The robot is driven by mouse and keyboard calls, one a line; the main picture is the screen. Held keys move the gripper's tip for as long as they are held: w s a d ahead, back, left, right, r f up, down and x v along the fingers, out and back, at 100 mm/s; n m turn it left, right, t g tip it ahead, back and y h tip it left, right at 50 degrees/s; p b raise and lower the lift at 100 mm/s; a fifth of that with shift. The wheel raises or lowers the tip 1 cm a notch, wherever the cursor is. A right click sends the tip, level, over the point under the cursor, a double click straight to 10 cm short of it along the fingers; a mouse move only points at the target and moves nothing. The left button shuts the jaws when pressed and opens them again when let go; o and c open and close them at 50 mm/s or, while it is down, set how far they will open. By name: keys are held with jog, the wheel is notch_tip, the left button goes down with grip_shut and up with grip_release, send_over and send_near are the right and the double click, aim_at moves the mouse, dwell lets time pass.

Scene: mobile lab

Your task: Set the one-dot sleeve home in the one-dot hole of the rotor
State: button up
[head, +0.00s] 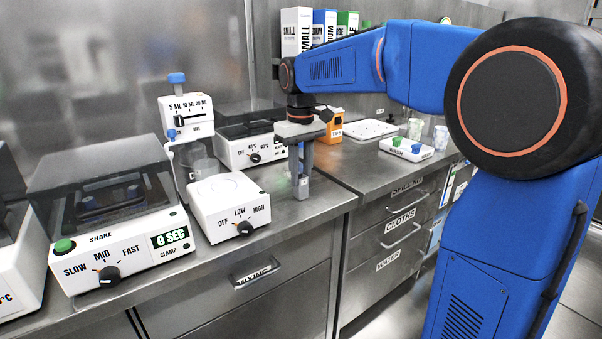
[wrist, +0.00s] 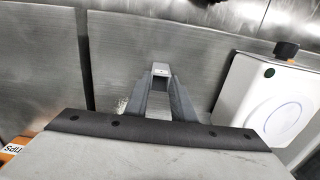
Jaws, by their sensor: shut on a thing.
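My gripper (head: 301,184) points down over the front of the steel bench, right of the white stirrer with the OFF, LOW and HIGH dial. In the wrist view my gripper's fingers (wrist: 160,84) come together on a small pale grey piece, taken to be the sleeve (wrist: 161,69). Small dark marks show on its end, but I cannot count dots. The fingers hide most of it, and in the head view I cannot separate it from them. I cannot make out a rotor or a one-dot hole in either view.
The stirrer (head: 228,204) is close left of my gripper and shows in the wrist view (wrist: 270,100). A lidded shaker (head: 115,235) stands farther left. A heater (head: 245,147) and an orange box (head: 333,126) are behind. A white tray (head: 418,151) with blue and green pieces lies right.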

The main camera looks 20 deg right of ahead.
jog(key=o, duration=1)
